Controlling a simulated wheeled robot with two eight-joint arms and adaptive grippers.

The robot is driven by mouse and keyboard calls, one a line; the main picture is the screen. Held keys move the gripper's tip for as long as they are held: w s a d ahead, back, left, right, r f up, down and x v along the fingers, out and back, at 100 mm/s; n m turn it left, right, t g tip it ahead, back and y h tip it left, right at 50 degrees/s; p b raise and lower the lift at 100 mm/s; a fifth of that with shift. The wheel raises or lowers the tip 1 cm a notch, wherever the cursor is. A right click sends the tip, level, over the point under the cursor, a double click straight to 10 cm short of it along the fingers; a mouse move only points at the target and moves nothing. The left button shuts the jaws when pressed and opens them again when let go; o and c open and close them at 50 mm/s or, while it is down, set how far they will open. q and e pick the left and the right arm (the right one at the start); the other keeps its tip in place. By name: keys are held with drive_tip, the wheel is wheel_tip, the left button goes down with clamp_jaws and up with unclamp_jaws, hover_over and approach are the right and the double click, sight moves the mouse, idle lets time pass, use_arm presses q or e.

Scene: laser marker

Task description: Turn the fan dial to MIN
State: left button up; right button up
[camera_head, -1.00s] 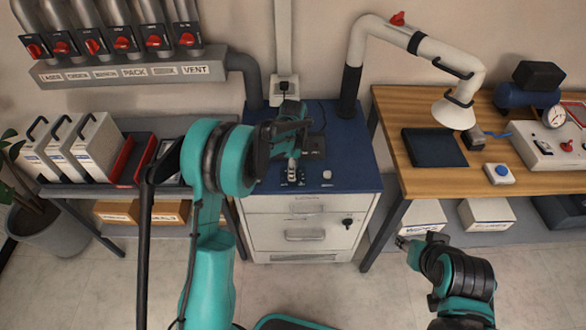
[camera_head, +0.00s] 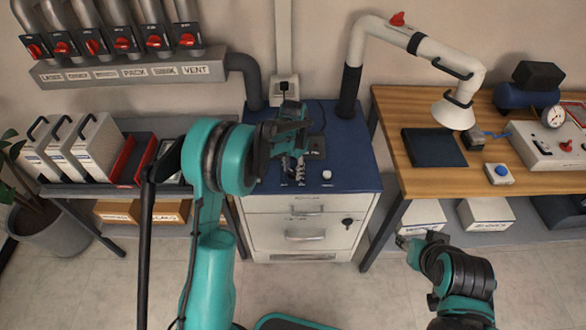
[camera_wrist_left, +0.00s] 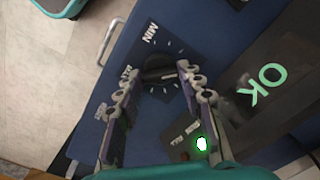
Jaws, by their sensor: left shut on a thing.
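The fan dial (camera_wrist_left: 158,68) is a dark knob on a dark square plate with white tick marks, seen in the left wrist view. The plate's MIN label (camera_wrist_left: 150,33) reads clearly; another label is partly behind a finger. My left gripper (camera_wrist_left: 157,70) has its two fingertips on either side of the knob and is shut on it. I cannot tell which tick the knob points at. In the head view my left gripper (camera_head: 293,174) is low over the blue cabinet top and hides the dial. My right gripper (camera_head: 406,243) hangs in front of the wooden bench, away from the dial.
A dark panel (camera_wrist_left: 272,95) with green OK text and a lit green button (camera_wrist_left: 202,144) lie close to my left fingers. A wooden bench (camera_head: 425,185) stands at right, a white fume arm (camera_head: 365,50) above.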

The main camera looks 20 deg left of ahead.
sight(293, 171)
use_arm(q)
drive_tip(key=n, duration=0.4)
drive_tip(key=shift+n, duration=0.4)
drive_tip(key=n, duration=0.9)
drive_tip(key=shift+n, duration=1.9)
drive_tip(key=o, duration=1.2)
drive_tip(key=shift+c, duration=0.2)
drive_tip(key=shift+r, duration=0.1)
wheel_tip(293, 171, up, 12)
